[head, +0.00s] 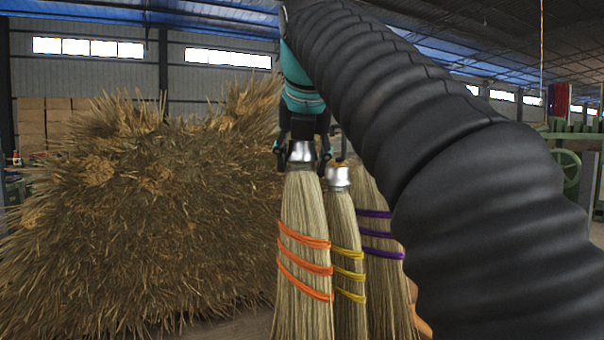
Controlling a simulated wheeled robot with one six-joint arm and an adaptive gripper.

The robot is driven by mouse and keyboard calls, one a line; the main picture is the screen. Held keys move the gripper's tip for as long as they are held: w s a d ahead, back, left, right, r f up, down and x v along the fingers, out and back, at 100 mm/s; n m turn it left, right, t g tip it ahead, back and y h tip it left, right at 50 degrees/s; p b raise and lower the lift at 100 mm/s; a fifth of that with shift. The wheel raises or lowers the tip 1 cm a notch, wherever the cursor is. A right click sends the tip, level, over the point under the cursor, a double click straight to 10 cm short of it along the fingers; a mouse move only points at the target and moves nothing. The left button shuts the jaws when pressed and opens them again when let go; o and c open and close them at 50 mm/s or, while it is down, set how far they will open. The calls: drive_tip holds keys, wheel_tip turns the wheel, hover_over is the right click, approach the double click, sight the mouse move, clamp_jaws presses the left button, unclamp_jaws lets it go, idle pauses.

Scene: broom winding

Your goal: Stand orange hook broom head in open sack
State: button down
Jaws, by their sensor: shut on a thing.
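The broom head with orange bands (303,262) hangs upright, bristles down, in the head view. My gripper (302,158) is shut on the silver collar at its top. Its lower end runs out of the bottom of the picture. Whether it has a hook cannot be seen, as the gripper covers its top. The open sack is not in view.
A broom head with yellow bands (346,250) is just right of the orange one and partly behind it. A broom head with purple bands (378,240) is farther right, partly hidden by my arm. A big straw pile (140,220) fills the left. A green machine with a handwheel (567,168) stands at the far right.

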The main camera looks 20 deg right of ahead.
drive_tip(key=shift+f+b, duration=0.3)
drive_tip(key=shift+f, duration=0.55)
drive_tip(key=shift+c, duration=1.9)
unclamp_jaws()
drive_tip(key=shift+r, duration=0.3)
drive_tip(key=p+v, duration=0.4)
drive_tip(key=v, duration=0.8)
drive_tip(key=shift+r, duration=0.35)
